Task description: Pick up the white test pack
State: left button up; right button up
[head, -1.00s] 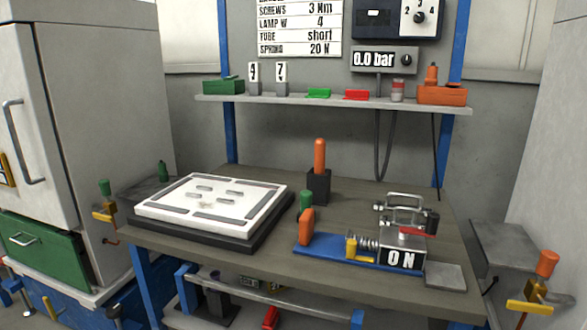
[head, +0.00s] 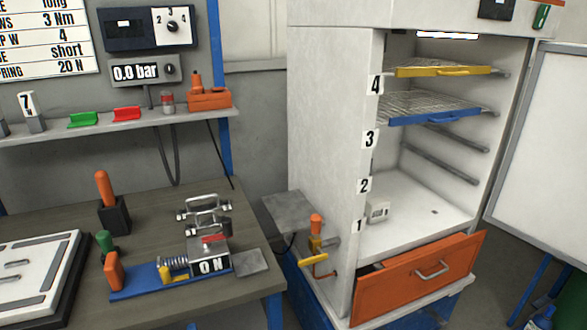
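Neither of my grippers shows in the head view.
The cabinet (head: 328,130) stands open, its door (head: 545,150) swung right. An orange drawer (head: 420,280) juts out below. The workbench (head: 60,205) at left holds a blue-based fixture (head: 140,280).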

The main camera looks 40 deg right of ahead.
aim_at(376, 208)
jog(key=z, duration=1.85)
